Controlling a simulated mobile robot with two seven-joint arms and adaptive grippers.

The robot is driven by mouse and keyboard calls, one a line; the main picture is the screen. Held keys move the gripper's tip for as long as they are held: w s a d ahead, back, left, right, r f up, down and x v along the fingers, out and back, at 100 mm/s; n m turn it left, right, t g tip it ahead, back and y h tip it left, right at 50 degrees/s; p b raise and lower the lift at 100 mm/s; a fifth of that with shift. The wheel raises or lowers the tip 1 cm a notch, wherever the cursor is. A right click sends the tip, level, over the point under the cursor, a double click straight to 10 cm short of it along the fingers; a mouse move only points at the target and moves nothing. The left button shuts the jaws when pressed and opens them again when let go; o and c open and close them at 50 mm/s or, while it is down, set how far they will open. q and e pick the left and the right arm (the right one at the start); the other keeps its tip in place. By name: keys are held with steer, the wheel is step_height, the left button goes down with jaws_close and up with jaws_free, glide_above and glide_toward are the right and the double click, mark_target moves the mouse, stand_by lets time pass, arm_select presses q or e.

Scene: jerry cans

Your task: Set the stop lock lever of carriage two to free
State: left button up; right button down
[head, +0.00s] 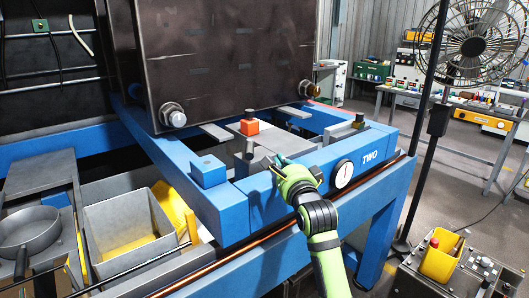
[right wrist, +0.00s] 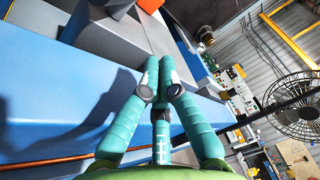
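Carriage two is a blue frame (head: 262,186) marked TWO with a white round dial (head: 343,173) on its front beam. An orange block (head: 249,127) with a dark pin on top sits inside the frame. A small dark-topped knob on a brass-coloured base (head: 358,121) stands near the right corner. I cannot tell for sure which part is the stop lock lever. My right gripper (head: 273,163) is over the front beam, left of the dial, apart from the orange block. In the right wrist view its teal fingers (right wrist: 163,72) are together, with nothing visible between them. My left gripper is out of view.
A large dark metal box (head: 225,55) with bolts rises behind the frame. A grey bin (head: 128,215) and round pan (head: 28,230) are at left. A dark pole (head: 430,130) and fan (head: 470,38) stand at right.

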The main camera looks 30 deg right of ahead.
mark_target(250, 154)
steer(key=shift+x, duration=0.9)
steer(key=w+a+p, duration=0.1)
steer(key=w+a+r+p, duration=0.1)
steer(key=shift+a, duration=0.35)
steer(key=shift+w+a, duration=0.1)
steer(key=shift+a, duration=0.3)
steer(key=shift+f, duration=0.1)
steer(key=shift+d, duration=0.1)
